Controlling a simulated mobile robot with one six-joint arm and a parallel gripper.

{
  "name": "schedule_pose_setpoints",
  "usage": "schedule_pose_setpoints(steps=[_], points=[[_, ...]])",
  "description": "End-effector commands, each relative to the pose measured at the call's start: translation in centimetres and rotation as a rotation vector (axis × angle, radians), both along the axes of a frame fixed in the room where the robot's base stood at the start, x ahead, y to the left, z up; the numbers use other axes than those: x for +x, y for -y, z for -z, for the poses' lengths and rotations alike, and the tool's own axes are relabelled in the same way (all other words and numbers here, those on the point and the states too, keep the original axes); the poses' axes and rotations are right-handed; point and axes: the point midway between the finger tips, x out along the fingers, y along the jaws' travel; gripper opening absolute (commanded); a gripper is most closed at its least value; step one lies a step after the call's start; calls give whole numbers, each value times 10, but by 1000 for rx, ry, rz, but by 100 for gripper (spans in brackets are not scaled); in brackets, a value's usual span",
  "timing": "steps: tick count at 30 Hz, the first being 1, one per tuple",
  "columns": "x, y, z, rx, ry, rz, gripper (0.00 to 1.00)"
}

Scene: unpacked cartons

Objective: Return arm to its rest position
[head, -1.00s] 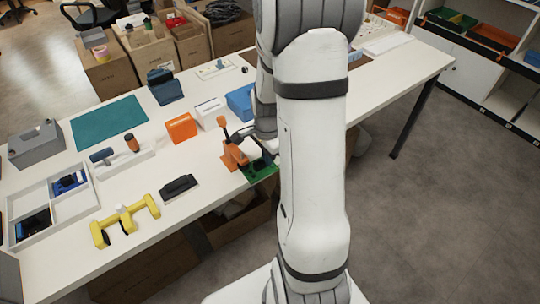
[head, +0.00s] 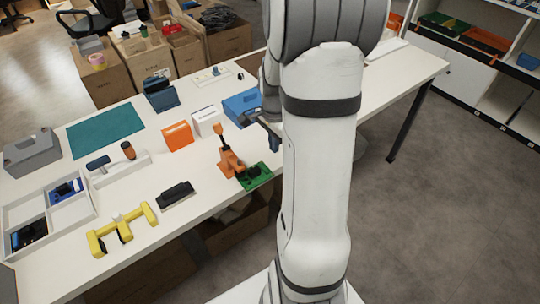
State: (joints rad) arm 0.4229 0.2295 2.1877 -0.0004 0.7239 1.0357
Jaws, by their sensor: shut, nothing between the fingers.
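My gripper (head: 273,140) shows only in part at the left edge of my white arm, its dark fingers pointing down near the table's front edge. It is shut and holds nothing. It hangs to the right of the orange clamp-like tool (head: 229,158) on its green base (head: 255,176), apart from it in the picture. My arm hides part of the gripper and the table behind it.
The white table (head: 190,207) also bears a blue box (head: 243,106), an orange box (head: 178,136), a black stapler-like item (head: 175,194), a yellow tool (head: 122,229), a divided tray (head: 87,211) and a teal mat (head: 104,127). Open floor (head: 440,210) lies right.

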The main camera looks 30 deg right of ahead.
Motion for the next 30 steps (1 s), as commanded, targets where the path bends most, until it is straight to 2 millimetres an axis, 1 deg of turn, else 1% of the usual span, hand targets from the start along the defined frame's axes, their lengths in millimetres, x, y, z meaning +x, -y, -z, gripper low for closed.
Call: schedule_pose_setpoints(steps=[1, 3, 6, 10, 17, 20, 23, 27, 30], points=[[1, 0, -11, -2, 3, -1, 0], [1, 0, -22, -2, 3, -1, 0], [1, -1, -32, 0, 1, -2, 0], [0, -1, -38, 0, -1, -3, 0], [0, -2, -39, 1, -1, -3, 0], [-5, -20, -56, -9, 19, -122, 0], [-18, -49, -79, -27, 50, -328, 0], [-46, -94, -111, -62, 94, -685, 0], [-69, -121, -126, -92, 124, -931, 0]])
